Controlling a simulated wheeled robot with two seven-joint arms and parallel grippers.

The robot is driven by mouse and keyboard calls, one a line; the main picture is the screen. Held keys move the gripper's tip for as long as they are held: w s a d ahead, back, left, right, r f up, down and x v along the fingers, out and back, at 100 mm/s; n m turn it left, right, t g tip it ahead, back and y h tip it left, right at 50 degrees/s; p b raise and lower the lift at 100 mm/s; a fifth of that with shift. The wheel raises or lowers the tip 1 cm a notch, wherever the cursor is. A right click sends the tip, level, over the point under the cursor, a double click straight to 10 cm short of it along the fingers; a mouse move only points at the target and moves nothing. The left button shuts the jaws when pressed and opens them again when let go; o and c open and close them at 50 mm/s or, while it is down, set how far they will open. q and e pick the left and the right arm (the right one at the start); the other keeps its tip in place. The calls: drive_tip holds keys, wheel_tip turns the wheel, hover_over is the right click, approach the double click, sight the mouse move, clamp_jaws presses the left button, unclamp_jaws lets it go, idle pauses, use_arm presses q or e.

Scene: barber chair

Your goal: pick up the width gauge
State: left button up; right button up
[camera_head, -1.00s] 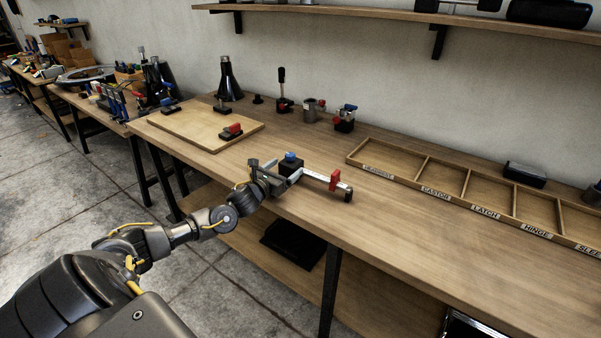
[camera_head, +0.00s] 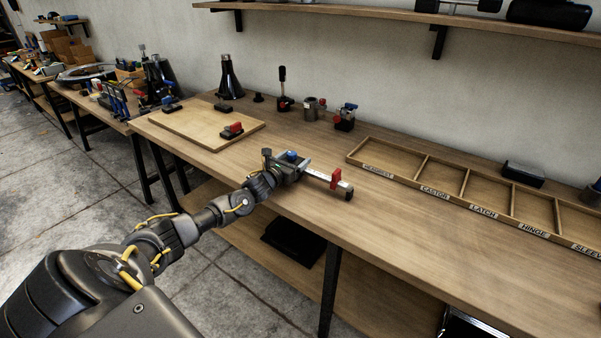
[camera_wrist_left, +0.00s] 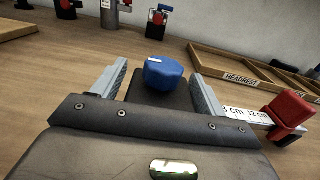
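The width gauge lies on the workbench near its front edge. It has a dark block with a blue knob (camera_wrist_left: 164,72), a white scale bar (camera_head: 317,174) and a red slider (camera_head: 336,178). My left gripper (camera_head: 288,166) is at the block. In the left wrist view my left gripper (camera_wrist_left: 158,84) is open, with one finger on each side of the block and knob. I cannot tell whether the fingers touch the block. The bar runs out to the right past the right finger. My right gripper is not in view.
A sectioned wooden tray (camera_head: 442,176) with labels stands to the right. A wooden board (camera_head: 192,124) with a red clamp (camera_head: 232,130) lies at the left. Several small tools stand along the wall. The bench front right is clear.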

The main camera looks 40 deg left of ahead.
use_arm(q)
drive_tip(key=shift+r, duration=0.1)
drive_tip(key=c, duration=1.1)
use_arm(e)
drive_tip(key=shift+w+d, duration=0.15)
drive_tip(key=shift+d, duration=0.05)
use_arm(q)
drive_tip(key=shift+r, duration=0.1)
drive_tip(key=shift+w+r, duration=0.1)
drive_tip(key=shift+r, duration=0.45)
drive_tip(key=s+r, duration=0.1)
drive_tip(key=r, duration=0.1)
drive_tip(key=s+r+b, duration=0.1)
drive_tip(key=s+r, duration=0.2)
drive_tip(key=r, duration=0.1)
drive_tip(key=shift+s+d+r+b, duration=0.15)
drive_tip(key=shift+d+r+b, duration=0.1)
drive_tip(key=shift+r+b, duration=0.05)
drive_tip(key=s+d+r+b, duration=0.1)
drive_tip(key=s+r+b, duration=0.1)
drive_tip(key=s+r, duration=0.3)
drive_tip(key=shift+s+d, duration=0.2)
drive_tip(key=shift+s, duration=2.15)
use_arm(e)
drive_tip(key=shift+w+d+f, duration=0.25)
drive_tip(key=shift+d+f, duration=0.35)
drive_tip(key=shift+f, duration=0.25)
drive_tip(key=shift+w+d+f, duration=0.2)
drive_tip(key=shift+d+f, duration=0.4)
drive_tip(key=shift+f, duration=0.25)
